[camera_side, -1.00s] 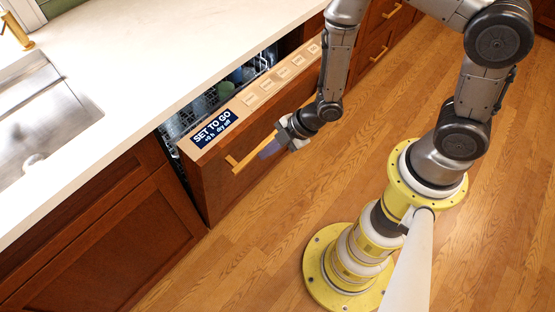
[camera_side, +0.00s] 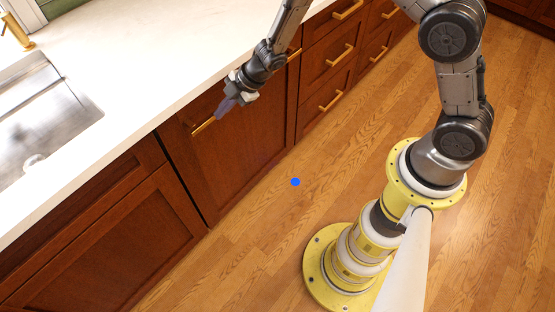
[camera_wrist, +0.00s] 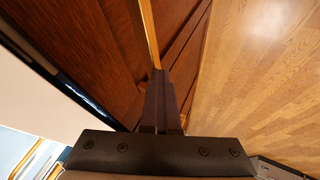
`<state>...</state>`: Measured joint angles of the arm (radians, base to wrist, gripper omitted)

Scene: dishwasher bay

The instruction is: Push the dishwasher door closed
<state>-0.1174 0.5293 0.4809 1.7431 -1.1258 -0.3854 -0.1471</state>
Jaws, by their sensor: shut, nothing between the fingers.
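The dishwasher door (camera_side: 240,150) is a dark wood panel that stands upright, about flush with the cabinet fronts beside it. Its control strip and racks do not show in the side view. A brass bar handle (camera_side: 204,126) runs along the top of the door. My gripper (camera_side: 221,112) is shut and empty, with its fingertips at the handle and the door's upper front. In the wrist view, the shut fingers (camera_wrist: 158,78) point along the brass handle (camera_wrist: 148,32) beside the wood panel (camera_wrist: 85,35). I cannot tell whether they touch it.
A pale countertop (camera_side: 130,75) overhangs the door's top, with a steel sink (camera_side: 45,105) at left. Drawers with brass handles (camera_side: 340,55) stand to the right. The wood floor (camera_side: 265,240) in front is clear; a blue dot (camera_side: 295,182) shows over it.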

